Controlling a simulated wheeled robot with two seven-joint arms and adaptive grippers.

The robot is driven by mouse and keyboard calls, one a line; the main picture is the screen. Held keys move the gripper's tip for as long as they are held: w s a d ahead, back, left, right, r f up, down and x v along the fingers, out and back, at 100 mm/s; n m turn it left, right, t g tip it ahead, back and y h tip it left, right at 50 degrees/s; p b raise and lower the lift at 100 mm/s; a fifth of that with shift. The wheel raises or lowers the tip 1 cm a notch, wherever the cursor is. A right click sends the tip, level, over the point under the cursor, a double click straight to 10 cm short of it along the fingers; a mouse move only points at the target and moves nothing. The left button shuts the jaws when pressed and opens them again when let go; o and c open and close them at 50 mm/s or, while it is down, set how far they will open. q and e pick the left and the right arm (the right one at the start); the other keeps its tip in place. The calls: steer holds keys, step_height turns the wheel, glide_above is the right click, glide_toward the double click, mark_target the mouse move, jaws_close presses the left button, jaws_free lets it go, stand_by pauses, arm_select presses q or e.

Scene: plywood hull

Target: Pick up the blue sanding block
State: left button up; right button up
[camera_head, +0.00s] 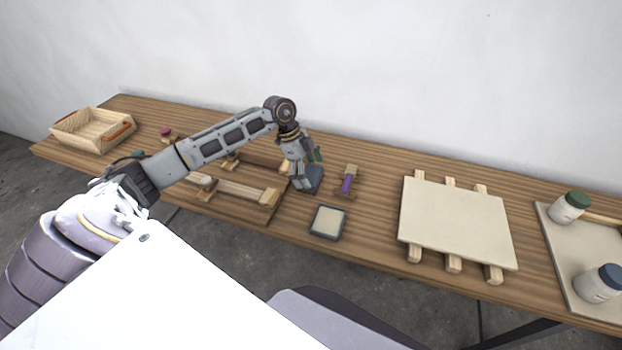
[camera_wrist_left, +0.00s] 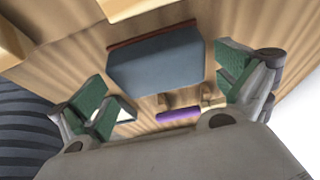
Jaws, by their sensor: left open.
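The blue sanding block (camera_head: 315,178) lies on the wooden workbench, partly hidden behind my left gripper in the head view. In the left wrist view the block (camera_wrist_left: 157,65) shows as a blue-grey slab with a thin reddish-brown edge, lying between the two green-padded fingers. My left gripper (camera_head: 307,172) points down at the block with its fingers apart. In the left wrist view the gripper (camera_wrist_left: 165,95) is open, and a gap shows between each finger and the block. My right gripper is not in view.
A purple-handled tool (camera_head: 347,184) lies just right of the block, and a dark-framed pale pad (camera_head: 328,222) in front. A wooden jig (camera_head: 235,190) is to the left. A pale board (camera_head: 455,220) on battens and a tray (camera_head: 572,262) with jars stand right; a wooden crate (camera_head: 92,140) is far left.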

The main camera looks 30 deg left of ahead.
arm_select(q)
steer(key=shift+w+d+f, duration=0.1)
steer(key=shift+d+f, duration=0.15)
steer(key=shift+f, duration=0.35)
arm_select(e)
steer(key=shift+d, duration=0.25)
arm_select(q)
steer(key=shift+c, duration=0.3)
steer(key=c, duration=0.9)
steer(key=shift+o, duration=0.2)
